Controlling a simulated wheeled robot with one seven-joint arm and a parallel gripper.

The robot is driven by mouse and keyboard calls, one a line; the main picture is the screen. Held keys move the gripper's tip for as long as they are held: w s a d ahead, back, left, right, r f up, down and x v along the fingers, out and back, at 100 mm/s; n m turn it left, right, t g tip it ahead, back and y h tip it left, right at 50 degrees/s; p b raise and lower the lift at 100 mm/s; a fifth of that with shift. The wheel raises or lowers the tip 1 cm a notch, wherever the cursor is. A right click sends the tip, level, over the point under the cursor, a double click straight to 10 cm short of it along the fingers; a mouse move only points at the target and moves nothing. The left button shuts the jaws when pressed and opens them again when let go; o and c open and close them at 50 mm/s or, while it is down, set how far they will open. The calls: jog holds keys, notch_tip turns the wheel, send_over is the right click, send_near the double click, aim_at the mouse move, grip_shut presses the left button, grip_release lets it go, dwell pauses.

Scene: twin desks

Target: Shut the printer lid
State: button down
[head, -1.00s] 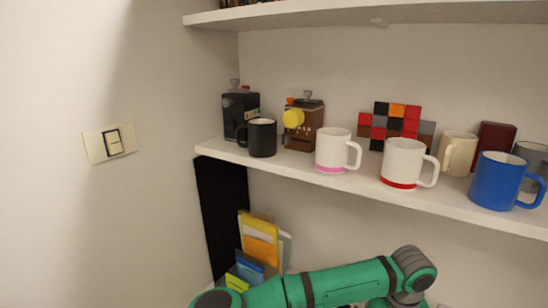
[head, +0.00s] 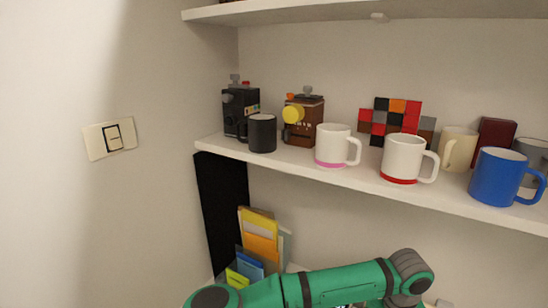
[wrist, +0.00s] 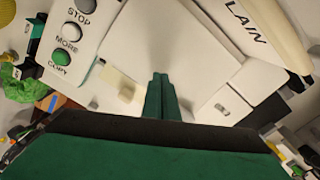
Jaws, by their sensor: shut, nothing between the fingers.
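The printer shows only in the wrist view. Its pale control panel (wrist: 75,38) carries round buttons marked STOP, MORE and COPY at the upper left. A flat white panel (wrist: 185,42), which looks like part of the printer, fills the top middle; I cannot tell whether it is the lid or how far the lid stands open. My gripper (wrist: 160,82) is shut and empty, its green fingers in front of the white panel's lower edge; contact cannot be told. In the head view only my green arm shows at the bottom; printer and gripper are out of sight.
A pale part lettered "LAIN" (wrist: 262,28) lies at the wrist view's upper right. Green crumpled stuff (wrist: 18,82) lies at its left. In the head view, a shelf (head: 330,174) with several mugs runs above my arm, and folders (head: 260,235) stand below it.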

jog(key=shift+f, duration=0.1)
jog(key=shift+s+f, duration=0.1)
jog(key=shift+f, duration=0.05)
jog(key=shift+f, duration=0.2)
jog(key=shift+f, duration=0.4)
jog(key=shift+r, duration=0.1)
notch_tip(320, 180, up, 9)
dwell(0.9)
